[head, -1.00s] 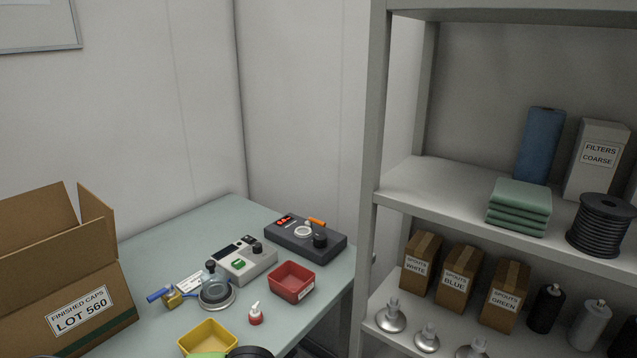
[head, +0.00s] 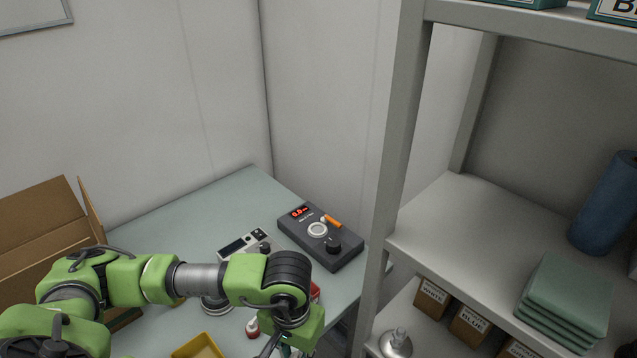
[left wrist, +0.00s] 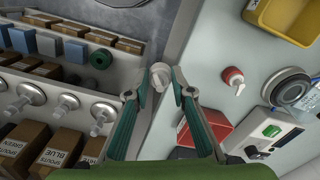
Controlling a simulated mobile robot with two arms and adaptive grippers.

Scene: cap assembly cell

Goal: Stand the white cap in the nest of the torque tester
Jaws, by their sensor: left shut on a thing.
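The white cap (left wrist: 155,99) is between the fingertips of my left gripper (left wrist: 167,84) in the left wrist view, held clear of the table and shelf. In the head view my left arm reaches across the table, and its gripper is at the bottom edge, partly cut off; the cap cannot be made out there. The torque tester (head: 343,259) is a dark box at the back right of the table with a red lit display, an orange lever and a black knob. Its nest (head: 318,230) is a pale ring, with nothing seen standing in it. My right gripper is out of view.
A red-based cap (left wrist: 232,75) stands on the table near the red bin (left wrist: 208,128) and yellow bin (left wrist: 254,22). A pale instrument (head: 236,245) sits left of the tester. The shelf post (head: 392,180) rises right of the table. An open carton (head: 40,220) is at left.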

